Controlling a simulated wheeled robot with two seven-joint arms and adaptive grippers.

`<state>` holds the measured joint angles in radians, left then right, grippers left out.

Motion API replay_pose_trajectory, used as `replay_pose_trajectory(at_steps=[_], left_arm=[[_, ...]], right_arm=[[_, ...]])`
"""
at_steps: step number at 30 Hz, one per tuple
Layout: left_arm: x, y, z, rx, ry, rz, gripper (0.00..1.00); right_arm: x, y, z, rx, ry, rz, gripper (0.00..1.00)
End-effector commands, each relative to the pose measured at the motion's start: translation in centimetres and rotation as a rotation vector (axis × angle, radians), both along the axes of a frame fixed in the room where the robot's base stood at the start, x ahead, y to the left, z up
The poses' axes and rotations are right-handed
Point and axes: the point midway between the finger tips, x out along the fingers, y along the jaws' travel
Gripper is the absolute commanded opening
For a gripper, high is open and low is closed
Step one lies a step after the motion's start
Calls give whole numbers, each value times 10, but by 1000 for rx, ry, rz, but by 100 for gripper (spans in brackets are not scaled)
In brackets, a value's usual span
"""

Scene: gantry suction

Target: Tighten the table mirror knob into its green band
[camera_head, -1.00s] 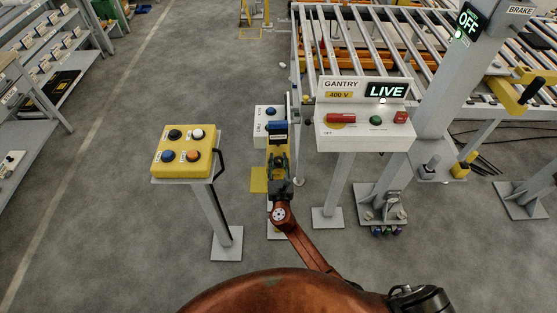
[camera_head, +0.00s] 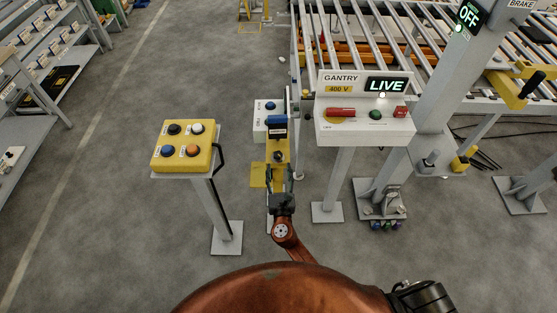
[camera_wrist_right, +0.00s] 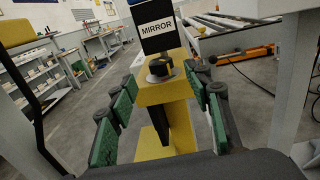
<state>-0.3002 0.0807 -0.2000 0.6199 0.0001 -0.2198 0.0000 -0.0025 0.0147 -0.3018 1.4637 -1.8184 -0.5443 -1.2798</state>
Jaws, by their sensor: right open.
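The table mirror knob is a small black knob on a round light base, on top of a yellow post (camera_wrist_right: 165,95) under a black panel with a white MIRROR label (camera_wrist_right: 156,27). The knob (camera_wrist_right: 160,69) is in the middle of the right wrist view. In the head view the knob (camera_head: 278,157) shows just beyond my right gripper. My right gripper (camera_head: 280,175) is open and empty, its green-padded fingers spread to both sides of the post, short of the knob. I cannot make out a green band or the knob's pointer. My left gripper is not in view.
A yellow button box (camera_head: 183,146) on a grey stand is to the left. The GANTRY 400 V panel (camera_head: 366,124), reading LIVE, stands close on the right. A white box (camera_head: 262,119) with a blue button is behind the post. A roller conveyor (camera_head: 400,40) fills the back right.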

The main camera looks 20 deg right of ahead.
Motion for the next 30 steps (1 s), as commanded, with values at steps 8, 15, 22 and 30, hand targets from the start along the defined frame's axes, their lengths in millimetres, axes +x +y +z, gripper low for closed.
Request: replay_pose_trajectory(at_steps=[8, 15, 22, 30], left_arm=[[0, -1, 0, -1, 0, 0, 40], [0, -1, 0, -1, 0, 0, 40], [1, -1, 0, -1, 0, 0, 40], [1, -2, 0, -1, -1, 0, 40]], right_arm=[[-36, 8, 0, -2, 0, 0, 46], [-40, 9, 0, -1, 0, 1, 46], [-40, 9, 0, -1, 0, 1, 46], [-41, 5, -17, 43, 28, -3, 46]])
